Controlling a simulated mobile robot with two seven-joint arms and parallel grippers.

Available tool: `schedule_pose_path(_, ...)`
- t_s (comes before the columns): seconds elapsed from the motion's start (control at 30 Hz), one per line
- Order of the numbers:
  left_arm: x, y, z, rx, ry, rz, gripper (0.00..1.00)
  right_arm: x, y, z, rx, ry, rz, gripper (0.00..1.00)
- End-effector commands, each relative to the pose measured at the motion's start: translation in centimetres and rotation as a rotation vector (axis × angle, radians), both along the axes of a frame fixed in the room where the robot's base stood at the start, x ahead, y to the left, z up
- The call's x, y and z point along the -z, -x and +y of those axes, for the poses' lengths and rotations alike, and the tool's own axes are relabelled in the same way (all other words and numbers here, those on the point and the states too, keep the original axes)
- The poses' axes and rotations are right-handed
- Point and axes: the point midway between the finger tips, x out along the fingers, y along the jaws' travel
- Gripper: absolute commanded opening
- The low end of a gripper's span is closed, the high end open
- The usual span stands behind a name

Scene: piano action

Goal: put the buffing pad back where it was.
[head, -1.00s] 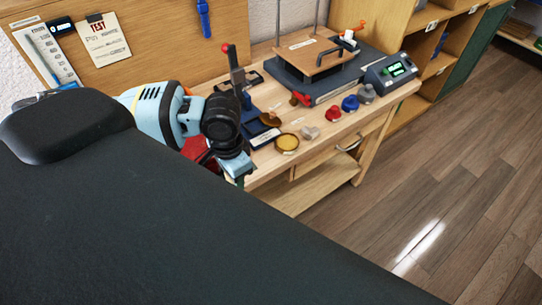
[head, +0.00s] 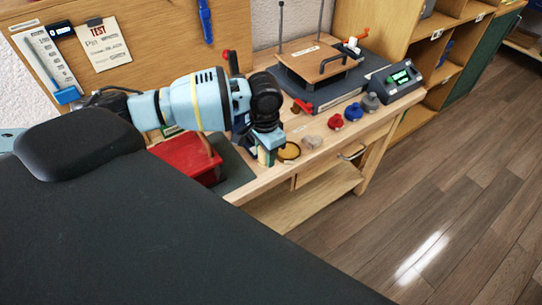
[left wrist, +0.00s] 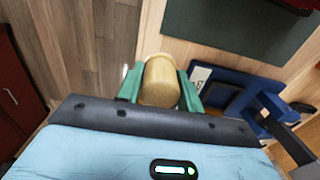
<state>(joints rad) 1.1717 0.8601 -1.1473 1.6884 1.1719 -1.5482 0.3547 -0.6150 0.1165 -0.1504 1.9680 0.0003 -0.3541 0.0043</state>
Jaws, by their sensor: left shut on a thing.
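In the left wrist view, a tan, rounded, barrel-shaped thing (left wrist: 160,78), which appears to be the buffing pad, is between the green fingers of my left gripper (left wrist: 161,92). The gripper is shut on it. The held pad is mostly hidden there by the wrist. I cannot tell its exact height above the bench. My right gripper is in neither view.
A red box (head: 183,158) stands left of the gripper. A blue stand (left wrist: 235,92) is close to the right finger in the wrist view. Red (head: 336,121), blue (head: 352,110) and grey (head: 370,102) knobs stand right of the dish.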

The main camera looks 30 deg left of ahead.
Motion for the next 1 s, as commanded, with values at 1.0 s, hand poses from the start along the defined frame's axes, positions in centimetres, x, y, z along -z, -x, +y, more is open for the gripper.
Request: schedule_pose_path(1.0, 3.7, -1.9, -0.1, 0.0, 0.0, -0.001, 0.18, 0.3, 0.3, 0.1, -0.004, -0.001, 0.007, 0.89)
